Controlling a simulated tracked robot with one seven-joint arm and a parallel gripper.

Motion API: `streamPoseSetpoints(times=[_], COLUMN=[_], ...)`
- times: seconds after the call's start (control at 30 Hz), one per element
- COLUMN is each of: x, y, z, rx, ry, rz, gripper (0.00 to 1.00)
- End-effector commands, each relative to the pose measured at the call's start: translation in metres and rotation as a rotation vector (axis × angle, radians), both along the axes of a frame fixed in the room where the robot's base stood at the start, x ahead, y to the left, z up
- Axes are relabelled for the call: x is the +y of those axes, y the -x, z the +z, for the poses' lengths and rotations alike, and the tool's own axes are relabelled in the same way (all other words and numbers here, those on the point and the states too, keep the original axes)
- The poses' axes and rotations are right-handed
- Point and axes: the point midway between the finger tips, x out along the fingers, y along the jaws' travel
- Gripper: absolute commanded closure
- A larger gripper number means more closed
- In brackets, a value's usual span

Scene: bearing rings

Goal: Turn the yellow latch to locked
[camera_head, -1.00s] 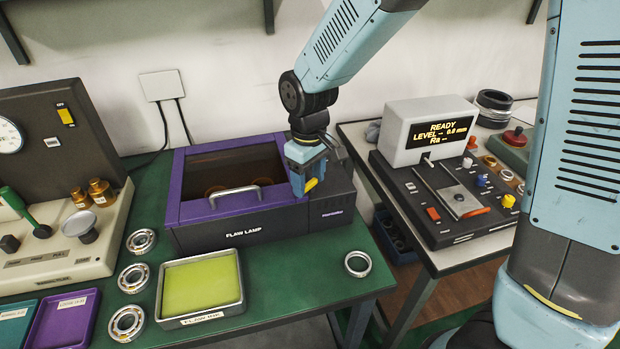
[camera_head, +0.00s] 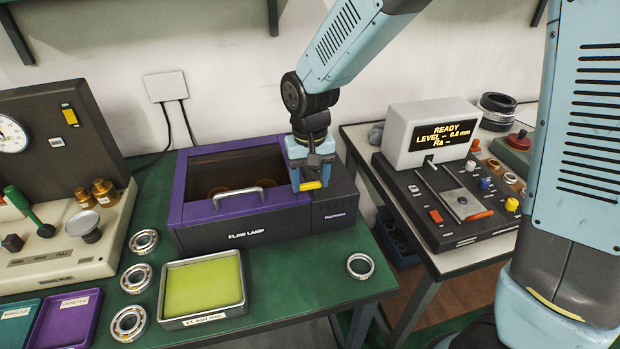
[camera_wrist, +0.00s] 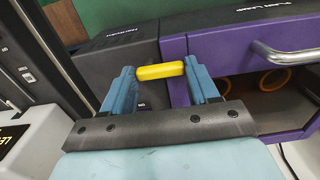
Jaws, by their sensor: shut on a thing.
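The yellow latch (camera_head: 311,185) is a short bar on top of the purple and dark flaw lamp box (camera_head: 228,222), at the right end of its lid. In the head view it lies nearly level, along the box's front edge. My gripper (camera_head: 311,183) points down over it and is shut on the latch. In the wrist view the latch (camera_wrist: 160,71) spans between the two blue fingers, one at each end, across the seam between the dark housing and the purple lid. Any latch markings are hidden or too small to read.
The lid handle (camera_head: 238,195) is left of my gripper. A tray with a yellow-green pad (camera_head: 203,286) and several bearing rings lie in front. A loose ring (camera_head: 360,266) sits near the table edge.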

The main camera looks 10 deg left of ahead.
Motion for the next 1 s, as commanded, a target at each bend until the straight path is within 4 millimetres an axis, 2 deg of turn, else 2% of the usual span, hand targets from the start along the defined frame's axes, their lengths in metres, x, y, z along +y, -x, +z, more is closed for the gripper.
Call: streamPoseSetpoints(times=[0.4,0.43,0.6,0.7,1.0], x=[0.0009,0.0009,0.0006,0.0004,0.0004], y=[-0.0024,-0.0024,-0.0017,-0.0012,-0.0008], z=[0.0017,0.0017,0.0011,0.0008,0.0036], rx=[-0.006,-0.006,-0.003,-0.002,-0.001], ry=[-0.005,-0.005,-0.002,-0.002,-0.002], rz=[-0.010,-0.010,-0.009,-0.008,-0.008], gripper=[0.71,0.40,0.23,0.15,0.15])
